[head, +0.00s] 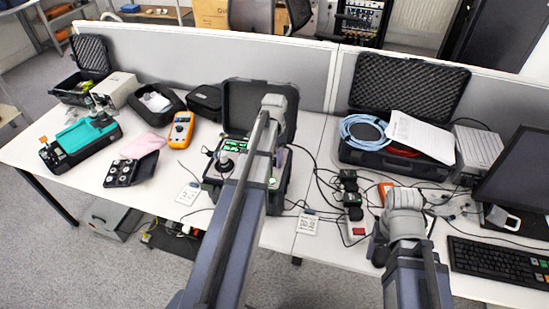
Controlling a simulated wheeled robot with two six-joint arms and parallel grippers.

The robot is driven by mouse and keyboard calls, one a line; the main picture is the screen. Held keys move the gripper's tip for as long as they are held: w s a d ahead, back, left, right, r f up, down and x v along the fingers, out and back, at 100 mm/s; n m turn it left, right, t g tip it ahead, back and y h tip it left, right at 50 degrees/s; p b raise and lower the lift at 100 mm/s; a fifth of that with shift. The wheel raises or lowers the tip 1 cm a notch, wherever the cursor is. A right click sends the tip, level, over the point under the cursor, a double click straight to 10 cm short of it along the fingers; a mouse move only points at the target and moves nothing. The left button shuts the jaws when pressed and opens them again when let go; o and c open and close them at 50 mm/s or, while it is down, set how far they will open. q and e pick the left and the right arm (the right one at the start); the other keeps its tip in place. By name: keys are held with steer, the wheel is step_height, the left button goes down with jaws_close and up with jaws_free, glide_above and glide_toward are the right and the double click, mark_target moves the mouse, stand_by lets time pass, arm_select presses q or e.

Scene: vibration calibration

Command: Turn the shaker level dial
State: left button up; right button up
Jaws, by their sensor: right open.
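The shaker unit is an open black case (212,190) with a panel lit green, standing mid-table. A grey round part (225,164) stands on the panel's left side. I cannot make out the level dial; my left arm crosses in front of the case and hides much of the panel. My left gripper is mostly hidden behind that arm, around the case's right side, and I cannot see its fingers or any contact. My right gripper (378,250) is a dark shape beside my right wrist, low at the table's front edge. It is open, with nothing seen in it.
Left are a teal-topped device (87,134), a black tray (131,170) and an orange multimeter (181,130). Right are cables, a black case (352,156) with papers (421,135), a monitor (515,175) and a keyboard (495,262). A grey partition (200,62) runs behind.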

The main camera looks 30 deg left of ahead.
arm_select(q)
jaws_close()
steer(key=shift+n, duration=0.3)
steer(key=n, duration=1.2)
stand_by(0.5)
steer(key=shift+n, duration=0.3)
steer(key=shift+o, duration=1.4)
jaws_free()
